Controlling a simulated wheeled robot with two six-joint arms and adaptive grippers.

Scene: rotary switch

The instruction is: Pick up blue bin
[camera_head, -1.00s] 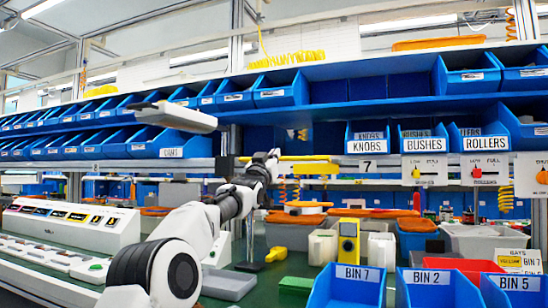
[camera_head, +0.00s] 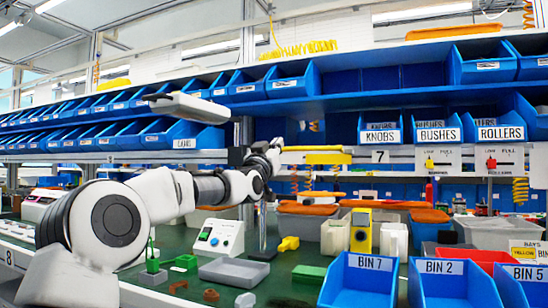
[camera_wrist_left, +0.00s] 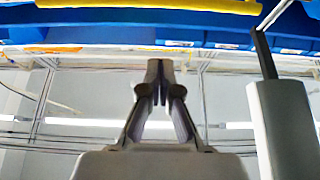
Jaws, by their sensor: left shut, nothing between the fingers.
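Three blue bins stand at the lower right in the head view: BIN 7 (camera_head: 360,285), BIN 2 (camera_head: 450,290) and BIN 5 (camera_head: 525,290). More blue bins fill the shelves, including those labelled KNOBS (camera_head: 380,126), BUSHES (camera_head: 435,128) and ROLLERS (camera_head: 498,128). My left arm reaches in from the left. My left gripper (camera_head: 240,156) is small and dark at its end, in front of the shelf and apart from the front bins. In the left wrist view its fingers (camera_wrist_left: 161,80) are together with nothing between them. My right gripper is not seen.
A red bin (camera_head: 478,256) sits behind the front bins. A white and grey bar (camera_head: 188,106) juts out before the shelf.

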